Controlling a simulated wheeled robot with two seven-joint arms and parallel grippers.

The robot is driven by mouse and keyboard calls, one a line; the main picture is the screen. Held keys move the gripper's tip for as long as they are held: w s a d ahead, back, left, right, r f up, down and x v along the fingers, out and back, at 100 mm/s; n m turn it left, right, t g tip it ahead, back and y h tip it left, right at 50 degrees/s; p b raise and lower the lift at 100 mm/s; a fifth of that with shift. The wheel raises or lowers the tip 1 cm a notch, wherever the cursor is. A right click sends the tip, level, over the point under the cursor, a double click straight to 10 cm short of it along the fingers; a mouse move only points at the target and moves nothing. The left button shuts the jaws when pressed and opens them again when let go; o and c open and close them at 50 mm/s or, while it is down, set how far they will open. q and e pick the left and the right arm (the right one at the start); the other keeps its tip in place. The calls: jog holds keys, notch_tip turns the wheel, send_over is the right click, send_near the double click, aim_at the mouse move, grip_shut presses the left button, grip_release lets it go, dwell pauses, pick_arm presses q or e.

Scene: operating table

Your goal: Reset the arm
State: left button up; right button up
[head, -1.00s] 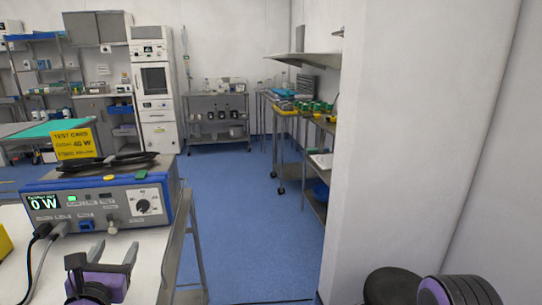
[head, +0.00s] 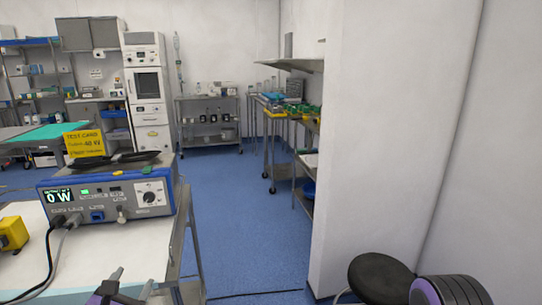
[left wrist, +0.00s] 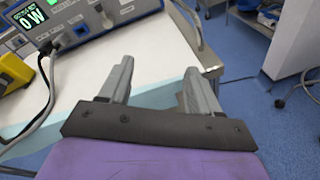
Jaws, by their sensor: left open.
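My left gripper (left wrist: 155,85) is open and empty over the white tabletop near its right edge. Its two grey fingers are spread apart with nothing between them. In the head view only the tips of the left gripper (head: 128,286) show at the bottom edge. The blue and grey generator (head: 108,197) stands on the table beyond it, its display reading 0 W. It also shows at the top left of the left wrist view (left wrist: 75,18). At the bottom right of the head view a purple and black part of my right arm shows, but no right fingers.
The white table (head: 140,255) ends at a metal edge on the right. A yellow test card (head: 85,143) stands on the generator. A yellow object (head: 14,234) and cables are at left. A black stool (head: 380,277) stands by the white wall. Blue floor is open beyond.

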pick_arm(q)
jog(key=s+d+f+m+g+h+p, duration=0.1)
jog(key=s+d+f+m+g+p, duration=0.25)
jog(key=s+f+m, duration=0.45)
jog(key=s+d+f+m+g+h+p, duration=0.1)
jog(key=s+d+f+m+g+p, duration=0.3)
jog(key=f, duration=0.7)
jog(key=s+a+f+m+g+y, duration=0.1)
jog(key=s+a+f+m+g, duration=0.1)
jog(key=s+m, duration=0.4)
jog(key=s+a+f+m+g+y+p, duration=0.1)
jog(key=s+a+m, duration=0.4)
jog(key=s, duration=0.5)
notch_tip(320, 180, down, 2)
jog(key=shift+s+a+f+m+g+y, duration=0.2)
jog(key=shift+m+g+y, duration=0.5)
jog(key=shift+m+g, duration=0.35)
